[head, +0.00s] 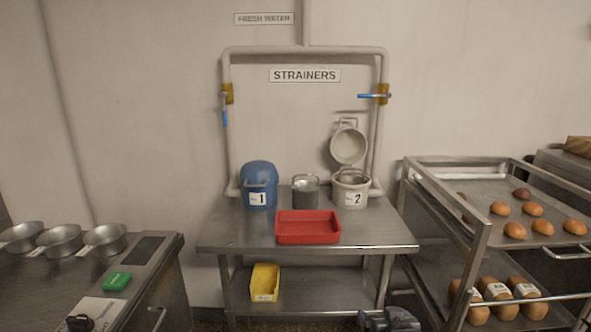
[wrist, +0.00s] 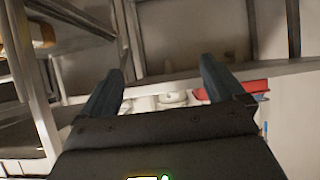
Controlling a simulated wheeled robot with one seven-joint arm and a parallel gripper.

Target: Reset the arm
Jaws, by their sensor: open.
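My gripper (wrist: 160,88) shows in the wrist view with its two dark fingers spread wide apart. Nothing is between the fingers. The wrist view is upside down, with the table's underside above and part of the red tray (wrist: 237,92) behind the right finger. In the head view, a dark grey part of my arm (head: 392,320) shows at the bottom edge, low in front of the steel table (head: 365,236). The rest of my arm is out of that view.
The table holds a blue container 1 (head: 258,186), a pale container 2 (head: 351,190), a metal strainer (head: 305,192) and the red tray (head: 308,228). A yellow bin (head: 265,282) sits on the lower shelf. A bread rack (head: 474,240) stands right, a counter (head: 150,262) left.

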